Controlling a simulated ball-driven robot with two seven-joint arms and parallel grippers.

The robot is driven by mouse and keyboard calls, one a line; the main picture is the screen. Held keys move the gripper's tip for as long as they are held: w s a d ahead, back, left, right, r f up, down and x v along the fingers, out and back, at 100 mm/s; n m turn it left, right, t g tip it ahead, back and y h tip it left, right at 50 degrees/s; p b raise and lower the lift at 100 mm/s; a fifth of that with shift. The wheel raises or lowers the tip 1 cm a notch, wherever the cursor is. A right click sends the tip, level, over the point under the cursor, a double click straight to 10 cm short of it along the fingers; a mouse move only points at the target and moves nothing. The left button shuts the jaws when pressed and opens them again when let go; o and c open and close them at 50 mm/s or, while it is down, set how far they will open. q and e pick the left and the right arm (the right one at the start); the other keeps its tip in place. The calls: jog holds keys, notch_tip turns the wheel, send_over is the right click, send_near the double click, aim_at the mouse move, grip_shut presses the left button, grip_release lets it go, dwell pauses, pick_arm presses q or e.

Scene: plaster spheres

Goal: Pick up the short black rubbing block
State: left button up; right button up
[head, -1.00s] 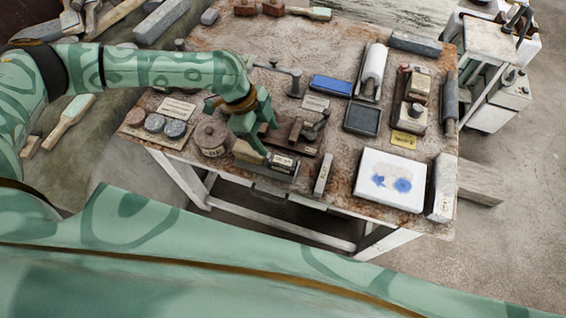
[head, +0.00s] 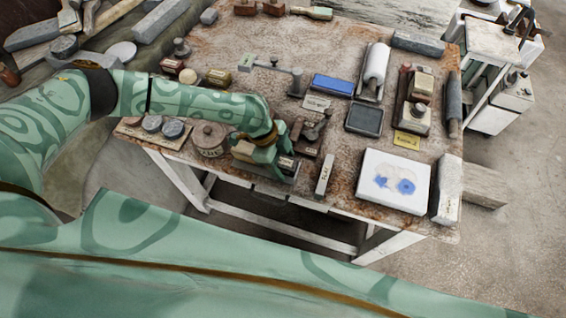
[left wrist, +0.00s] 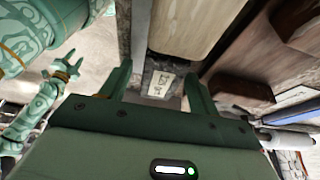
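The short black rubbing block (head: 287,166) lies near the table's front edge in the head view, partly hidden by my left gripper (head: 274,160). In the left wrist view, a dark block with a pale label (left wrist: 160,84) shows between the two fingers of my left gripper (left wrist: 157,75). The fingers are apart, one on each side of it, and hold nothing. I cannot tell whether they touch it. My right gripper (left wrist: 66,71) shows small at the left of the left wrist view, fingers apart and empty; it is not in the head view.
A pale wooden block (head: 243,150) and a round lidded tin (head: 209,139) stand left of the gripper. A narrow pale block (head: 325,175) stands to the right. A white slab with blue marks (head: 393,179) lies farther right. The table's front edge (head: 340,207) is close.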

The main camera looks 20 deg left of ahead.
aim_at(288, 162)
pick_arm(q)
jog(key=c, duration=1.1)
jog(key=shift+r, duration=0.15)
jog(key=shift+r, duration=0.25)
notch_tip(288, 162, up, 2)
jog(key=shift+r+p, duration=0.25)
jog(key=shift+p, duration=0.15)
jog(key=s+a+r+p, duration=0.3)
jog(key=s+a+r, duration=0.5)
jog(key=s, duration=0.3)
jog(key=shift+s+r, duration=0.2)
jog(key=shift+r, duration=0.7)
